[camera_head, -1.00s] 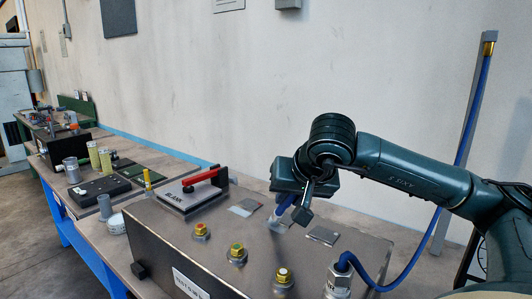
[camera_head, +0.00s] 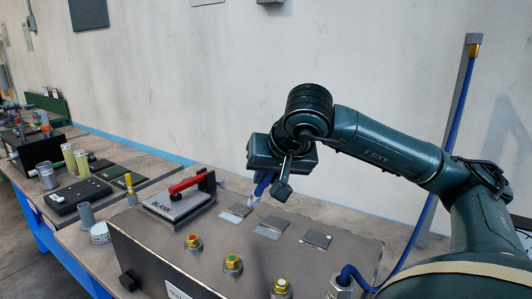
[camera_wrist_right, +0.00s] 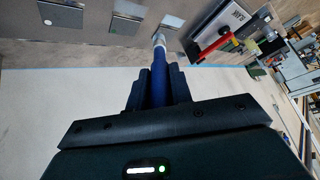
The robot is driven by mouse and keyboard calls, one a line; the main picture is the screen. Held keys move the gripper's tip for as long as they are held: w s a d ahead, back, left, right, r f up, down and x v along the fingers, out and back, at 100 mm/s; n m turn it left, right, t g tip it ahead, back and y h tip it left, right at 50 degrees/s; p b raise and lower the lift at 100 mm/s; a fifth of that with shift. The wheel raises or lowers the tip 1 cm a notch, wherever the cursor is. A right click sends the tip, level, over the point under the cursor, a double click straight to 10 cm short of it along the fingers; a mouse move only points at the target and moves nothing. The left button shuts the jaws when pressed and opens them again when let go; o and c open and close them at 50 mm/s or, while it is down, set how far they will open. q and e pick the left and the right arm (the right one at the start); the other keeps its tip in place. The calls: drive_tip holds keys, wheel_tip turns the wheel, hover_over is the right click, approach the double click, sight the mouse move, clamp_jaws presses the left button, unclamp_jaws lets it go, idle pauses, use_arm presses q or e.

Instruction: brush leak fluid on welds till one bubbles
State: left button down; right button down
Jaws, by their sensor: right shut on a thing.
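My right gripper (camera_head: 271,178) is shut on a blue-handled brush (camera_head: 262,185), which points down with its pale tip near the leftmost plate. The brush (camera_wrist_right: 159,72) also shows between the fingers in the right wrist view. Three small grey metal plates lie in a row on the brown metal box: the left plate (camera_head: 235,212), the middle plate (camera_head: 272,229) and the right plate (camera_head: 317,240). In the wrist view the brush tip overlaps the edge of one plate (camera_wrist_right: 172,22); I cannot tell whether it touches. No bubbles can be made out. My left gripper is out of view.
A grey block with a red handle (camera_head: 190,184) stands left of the plates. Yellow-topped fittings (camera_head: 232,263) line the box's front. A blue hose (camera_head: 430,215) runs from a fitting up a post at the right. A white tin (camera_head: 100,232) stands on the bench.

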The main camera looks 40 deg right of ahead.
drive_tip(key=shift+r+p, duration=0.6)
drive_tip(key=shift+r, duration=0.65)
drive_tip(key=shift+f+b, duration=0.4)
drive_tip(key=shift+b, duration=0.05)
drive_tip(key=shift+a, duration=0.1)
